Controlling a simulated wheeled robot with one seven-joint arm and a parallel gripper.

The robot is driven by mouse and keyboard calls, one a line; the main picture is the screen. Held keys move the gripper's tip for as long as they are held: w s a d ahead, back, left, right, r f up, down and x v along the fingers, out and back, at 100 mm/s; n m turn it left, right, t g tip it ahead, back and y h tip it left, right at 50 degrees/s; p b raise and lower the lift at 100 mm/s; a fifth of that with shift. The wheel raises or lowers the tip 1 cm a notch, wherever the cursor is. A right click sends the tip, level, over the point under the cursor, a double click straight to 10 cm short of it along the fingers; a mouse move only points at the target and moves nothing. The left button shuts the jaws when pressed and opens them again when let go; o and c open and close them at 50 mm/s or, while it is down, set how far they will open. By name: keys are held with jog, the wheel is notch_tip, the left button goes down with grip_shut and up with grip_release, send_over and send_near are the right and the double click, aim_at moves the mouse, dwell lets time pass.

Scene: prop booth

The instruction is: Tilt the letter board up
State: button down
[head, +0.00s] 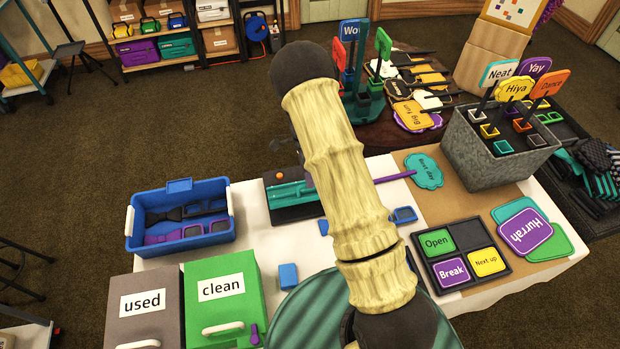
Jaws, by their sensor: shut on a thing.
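My gripper (301,174) is mostly hidden behind my pale yellow, bark-like arm; only a dark sliver shows at the board's far edge. It is shut on the board there, though the fingertips are not clearly seen.
A blue bin (135,243) stands left of the board. "Used" (125,282) and "clean" (235,265) boxes stand in front. A "Best day" sign (424,170), a dark tile tray (468,285) and a grey sign holder (480,165) are to the right.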

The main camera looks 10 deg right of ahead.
jog(key=shift+w+f, duration=0.25)
jog(key=shift+w, duration=0.1)
jog(key=c, duration=1.7)
grip_release()
jog(key=shift+w+a, duration=0.1)
jog(key=shift+o, duration=1)
jog(key=shift+w+f, duration=0.2)
jog(key=shift+w, duration=0.05)
jog(key=shift+s+r, duration=0.15)
jog(key=shift+r, duration=0.1)
jog(key=b+v, duration=0.2)
jog(key=v, duration=1.5)
jog(key=shift+r, duration=0.1)
